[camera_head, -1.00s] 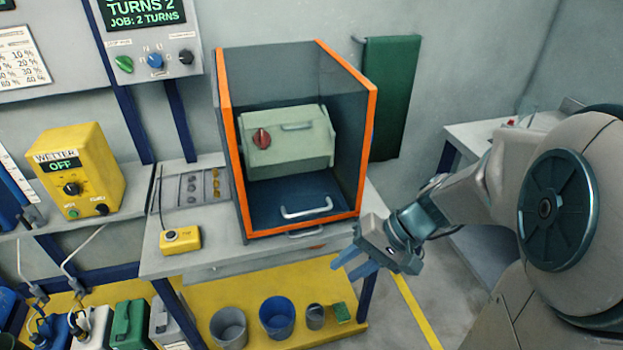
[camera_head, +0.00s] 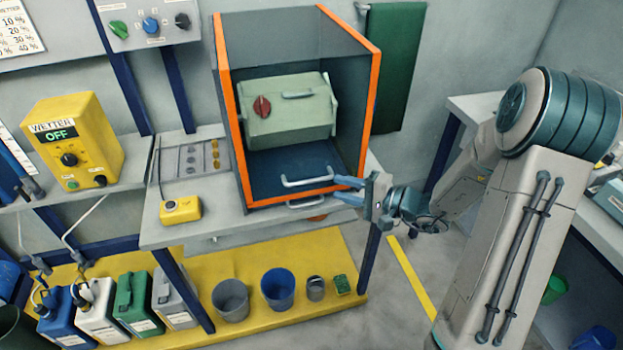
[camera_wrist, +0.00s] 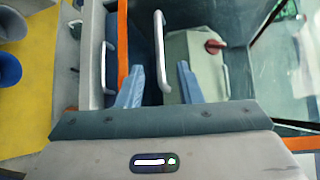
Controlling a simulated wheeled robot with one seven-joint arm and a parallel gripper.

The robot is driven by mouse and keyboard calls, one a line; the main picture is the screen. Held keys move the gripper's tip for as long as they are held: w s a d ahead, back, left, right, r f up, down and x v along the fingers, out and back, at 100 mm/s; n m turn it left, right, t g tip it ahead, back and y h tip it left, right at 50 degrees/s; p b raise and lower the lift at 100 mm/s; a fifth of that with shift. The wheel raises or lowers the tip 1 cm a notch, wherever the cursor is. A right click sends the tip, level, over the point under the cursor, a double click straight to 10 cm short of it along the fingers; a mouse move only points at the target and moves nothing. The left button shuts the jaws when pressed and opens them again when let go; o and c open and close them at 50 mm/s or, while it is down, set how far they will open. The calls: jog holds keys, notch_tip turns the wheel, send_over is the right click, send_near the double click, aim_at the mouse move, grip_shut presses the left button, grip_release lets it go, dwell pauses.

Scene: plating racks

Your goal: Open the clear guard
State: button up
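The clear guard (camera_head: 297,98) is a see-through front in an orange frame on the grey box, and it looks shut. Its pale bar handle (camera_head: 307,181) is low on the front, and it also shows in the wrist view (camera_wrist: 160,35). My gripper (camera_head: 340,189) is at the lower right corner of the box, with its blue fingers pointing left. In the wrist view the fingers are apart, with the near end of the handle showing between them. I cannot tell whether they touch it.
A second bar handle (camera_head: 306,201) is just below the guard on the bench front, close to my fingers. A pale green machine with a red knob (camera_head: 261,106) stands inside the box. A yellow button box (camera_head: 180,210) sits left. Buckets (camera_head: 278,288) stand on the yellow shelf below.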

aim_at(312, 181)
jog(key=p+x, duration=0.1)
jog(key=x, duration=0.8)
grip_shut()
